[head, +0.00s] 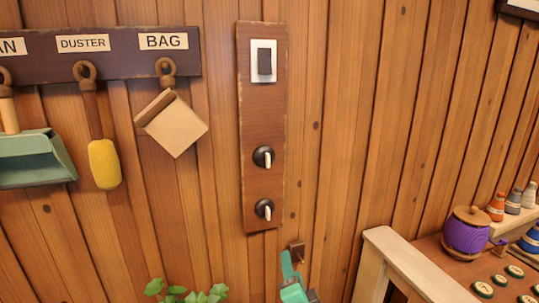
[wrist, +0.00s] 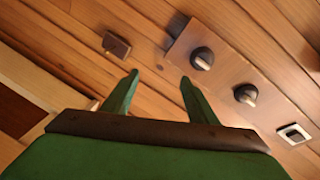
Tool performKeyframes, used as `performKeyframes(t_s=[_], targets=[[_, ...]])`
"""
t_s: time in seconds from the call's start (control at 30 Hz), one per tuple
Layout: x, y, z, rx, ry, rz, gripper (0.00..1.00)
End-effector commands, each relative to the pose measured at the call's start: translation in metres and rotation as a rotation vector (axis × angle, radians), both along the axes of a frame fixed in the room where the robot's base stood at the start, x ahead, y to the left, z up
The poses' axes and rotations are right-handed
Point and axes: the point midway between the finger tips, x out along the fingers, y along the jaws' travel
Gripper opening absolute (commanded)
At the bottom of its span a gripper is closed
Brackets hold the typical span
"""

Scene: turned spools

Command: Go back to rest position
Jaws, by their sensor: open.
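My gripper (wrist: 159,76) is open and empty in the wrist view, its two green fingers apart with bare wood planks showing between them. In the head view my gripper (head: 290,270) shows at the bottom edge, below the dark wooden panel (head: 258,120), with its lower part cut off by the frame. The panel carries a light switch (head: 264,63) and two dark round knobs with pale pointers, an upper one (head: 263,156) and a lower one (head: 264,208). In the wrist view the nearer knob (wrist: 202,58) is just beyond the right fingertip; I cannot tell whether they touch.
A small dark wall plate (head: 297,249) is close to the gripper. A rack (head: 110,68) at left holds a dustpan, a yellow duster and a bag (head: 172,122). A wooden bench (head: 420,265) at right bears a purple pot (head: 467,236). Leaves (head: 190,294) are at the bottom.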

Motion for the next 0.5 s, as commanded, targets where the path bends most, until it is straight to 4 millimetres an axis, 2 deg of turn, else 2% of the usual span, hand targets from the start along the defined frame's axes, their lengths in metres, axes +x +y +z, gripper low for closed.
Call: performKeyframes(t_s=[0.03, 0.1, 0.27, 0.5], targets=[[-0.010, -0.001, -0.021, -0.037, 0.011, -0.008, 0.53], [-0.022, -0.003, -0.043, -0.089, 0.017, -0.017, 0.53], [-0.055, -0.004, -0.088, -0.207, 0.028, -0.030, 0.53], [-0.113, -0.003, -0.147, -0.381, 0.046, -0.032, 0.53]])
